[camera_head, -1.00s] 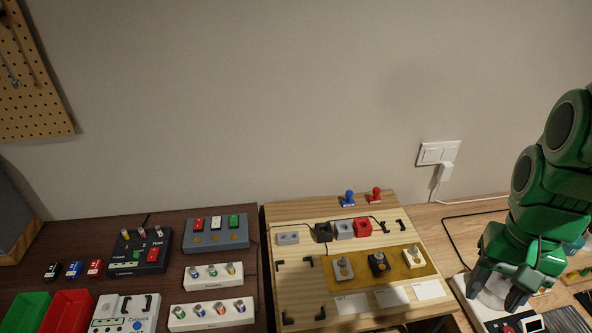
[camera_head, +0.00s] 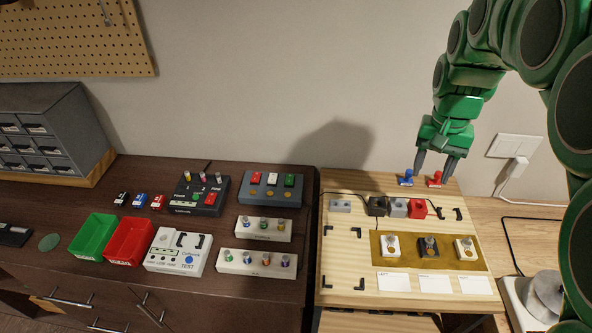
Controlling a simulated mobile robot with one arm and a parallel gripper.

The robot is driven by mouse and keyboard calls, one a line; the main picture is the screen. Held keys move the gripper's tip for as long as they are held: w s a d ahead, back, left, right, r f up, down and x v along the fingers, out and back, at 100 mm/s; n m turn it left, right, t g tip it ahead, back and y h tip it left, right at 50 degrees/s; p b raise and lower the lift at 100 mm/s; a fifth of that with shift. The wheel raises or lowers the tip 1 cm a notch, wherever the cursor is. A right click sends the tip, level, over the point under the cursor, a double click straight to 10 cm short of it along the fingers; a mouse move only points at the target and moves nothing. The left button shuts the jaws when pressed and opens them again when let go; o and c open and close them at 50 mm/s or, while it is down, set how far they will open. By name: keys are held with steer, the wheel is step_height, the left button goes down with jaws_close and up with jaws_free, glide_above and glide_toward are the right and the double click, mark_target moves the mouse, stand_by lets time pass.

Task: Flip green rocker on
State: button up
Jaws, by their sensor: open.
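A grey switch box (camera_head: 272,190) stands at the back of the dark brown bench, left of the wooden board. I cannot tell which way the green rocker is tilted. My gripper (camera_head: 435,170) is open and empty, pointing down over the back of the wooden board, near a blue and a red knob. It is well to the right of the green rocker and apart from it.
The wooden board (camera_head: 340,262) holds small blocks and pedals. A black box (camera_head: 183,208) stands left of the grey box, and white knob strips (camera_head: 268,237) stand in front. Green and red bins (camera_head: 96,232) are further left. The wall is close behind.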

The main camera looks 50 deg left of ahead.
steer(key=s+a+f+n, duration=0.1)
steer(key=a+f, duration=0.1)
steer(key=a, duration=0.7)
steer(key=s+a+f+n, duration=0.1)
steer(key=s+a+f, duration=0.15)
steer(key=a, duration=0.65)
steer(key=n, duration=0.2)
glide_toward(290, 176)
steer(key=shift+s+d+y, duration=0.15)
steer(key=shift+d+y, duration=0.1)
steer(key=shift+y, duration=0.05)
steer(key=shift+f, duration=3.85)
